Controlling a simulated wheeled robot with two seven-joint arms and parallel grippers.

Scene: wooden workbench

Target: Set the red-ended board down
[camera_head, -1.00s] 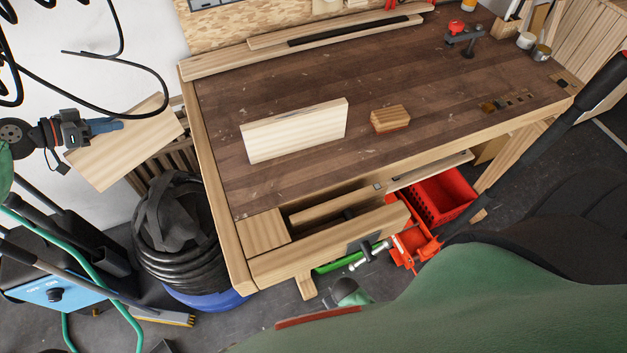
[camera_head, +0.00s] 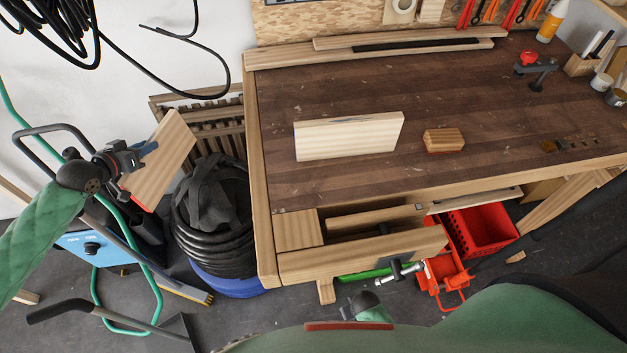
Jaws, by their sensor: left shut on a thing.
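My left gripper (camera_head: 143,153) is shut on a pale wooden board (camera_head: 170,155) in the head view. It holds the board tilted in the air, left of the workbench and apart from it. A red strip (camera_head: 125,196) shows along the board's lower left end. The gripper covers part of the board's left side. On the workbench (camera_head: 330,90) another pale board (camera_head: 350,137) stands on its long edge. A small wooden block (camera_head: 444,140) with a reddish lower edge lies to its right.
A black hose coil on a blue drum (camera_head: 215,220) stands below and right of the held board. A slatted wooden rack (camera_head: 215,120) is behind it. A red clamp (camera_head: 530,60) and cups (camera_head: 602,82) are at the bench's far right. The bench's left and middle top have free room.

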